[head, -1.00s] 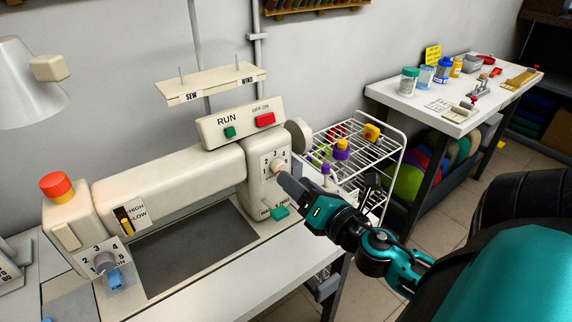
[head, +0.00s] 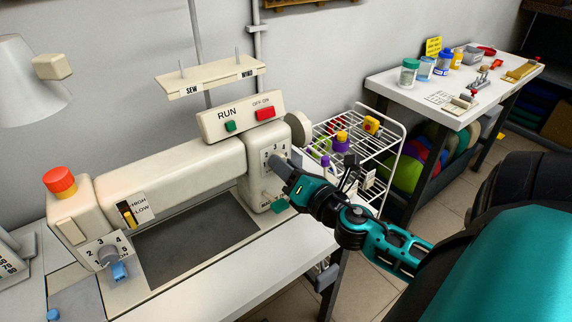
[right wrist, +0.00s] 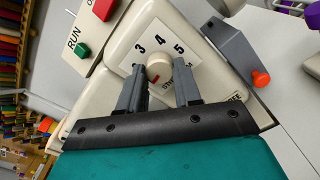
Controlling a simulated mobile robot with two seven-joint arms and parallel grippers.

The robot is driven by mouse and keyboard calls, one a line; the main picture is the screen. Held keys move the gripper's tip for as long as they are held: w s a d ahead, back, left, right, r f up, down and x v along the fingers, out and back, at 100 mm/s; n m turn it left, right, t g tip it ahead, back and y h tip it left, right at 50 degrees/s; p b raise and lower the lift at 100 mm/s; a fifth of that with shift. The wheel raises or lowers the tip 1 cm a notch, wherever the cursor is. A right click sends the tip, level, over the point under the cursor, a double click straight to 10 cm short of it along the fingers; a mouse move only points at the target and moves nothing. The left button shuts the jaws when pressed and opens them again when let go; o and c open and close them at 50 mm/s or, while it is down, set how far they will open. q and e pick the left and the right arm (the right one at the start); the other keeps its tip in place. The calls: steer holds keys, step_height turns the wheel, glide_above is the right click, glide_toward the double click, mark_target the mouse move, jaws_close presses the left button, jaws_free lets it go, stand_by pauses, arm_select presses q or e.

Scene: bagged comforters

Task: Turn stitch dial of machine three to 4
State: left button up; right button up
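The sewing machine (head: 170,172) is cream, with a stitch dial (right wrist: 158,66) on its right head. In the right wrist view this round cream knob carries a red mark pointing down and slightly left. The numbers 3, 4 and 5 show above and beside it; other numbers are hidden by the fingers. My right gripper (right wrist: 159,78) is open, with one grey finger on each side of the knob; contact cannot be told. In the head view my right gripper (head: 275,163) covers the dial. My left gripper is not in view.
A second dial (head: 107,257) sits at the machine's left end, below a red button (head: 60,182). A green RUN button (head: 230,126) and red switch (head: 265,113) are above the stitch dial. A wire rack (head: 385,137) and a white table (head: 460,118) stand to the right.

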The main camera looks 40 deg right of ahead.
steer(key=c, duration=0.5)
steer(key=shift+m, duration=0.4)
steer(key=shift+m+p, duration=2.15)
steer(key=shift+m, duration=12.35)
